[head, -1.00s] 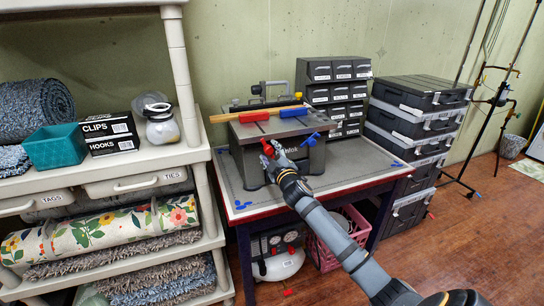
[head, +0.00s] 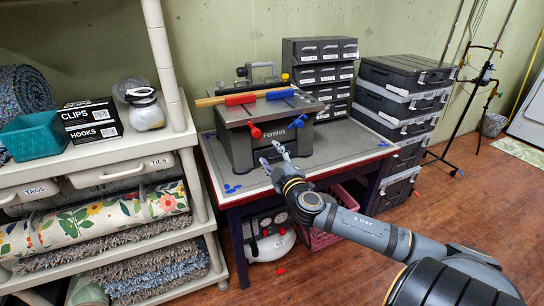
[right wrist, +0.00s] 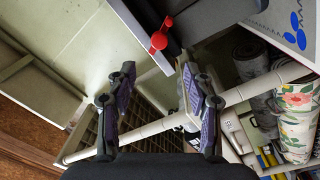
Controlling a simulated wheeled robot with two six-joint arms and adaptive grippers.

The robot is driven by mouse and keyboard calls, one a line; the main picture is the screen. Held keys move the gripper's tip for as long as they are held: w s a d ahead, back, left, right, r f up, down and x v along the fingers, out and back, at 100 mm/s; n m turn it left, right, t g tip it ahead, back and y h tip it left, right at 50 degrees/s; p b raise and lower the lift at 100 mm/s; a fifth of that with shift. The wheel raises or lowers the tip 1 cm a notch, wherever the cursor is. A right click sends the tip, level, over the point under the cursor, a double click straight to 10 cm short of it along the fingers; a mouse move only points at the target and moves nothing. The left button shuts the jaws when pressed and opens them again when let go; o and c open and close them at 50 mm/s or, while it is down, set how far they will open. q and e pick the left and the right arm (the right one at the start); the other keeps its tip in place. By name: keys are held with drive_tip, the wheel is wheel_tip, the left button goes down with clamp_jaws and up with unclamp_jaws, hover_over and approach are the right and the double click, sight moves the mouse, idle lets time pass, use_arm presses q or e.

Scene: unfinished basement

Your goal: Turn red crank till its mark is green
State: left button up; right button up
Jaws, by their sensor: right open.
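The red crank (head: 255,131) is on the front of a grey bench machine (head: 262,152) marked Fernlok, left of a blue crank (head: 298,121). The red crank also shows in the right wrist view (right wrist: 159,39), above and between the fingertips. My right gripper (head: 272,155) is open and empty, in front of the machine and a little below and right of the red crank, apart from it. I cannot make out a mark colour for the red crank. My left gripper is in neither view.
A red block (head: 240,99) and a blue block (head: 280,94) lie on the machine's top by a wooden strip. The workbench (head: 338,150) has bare room to the right. Drawer units (head: 320,70) and stacked black cases (head: 400,100) stand behind and right. A shelf (head: 160,140) stands left.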

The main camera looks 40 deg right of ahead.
sight(257, 135)
drive_tip(key=w+d+n+p, duration=0.1)
drive_tip(key=w+n+p, duration=0.2)
drive_tip(key=n, duration=0.5)
drive_tip(key=w+d+n+p, duration=0.1)
drive_tip(key=w+n+p, duration=0.2)
drive_tip(key=w+n, duration=0.3)
drive_tip(key=w+d+n+p, duration=0.1)
drive_tip(key=w+n+p, duration=0.2)
drive_tip(key=n, duration=0.8)
drive_tip(key=shift+w+d+r+g, duration=0.15)
drive_tip(key=shift+w+r+g, duration=0.15)
drive_tip(key=shift+w, duration=0.35)
drive_tip(key=shift+n, duration=0.3)
clamp_jaws()
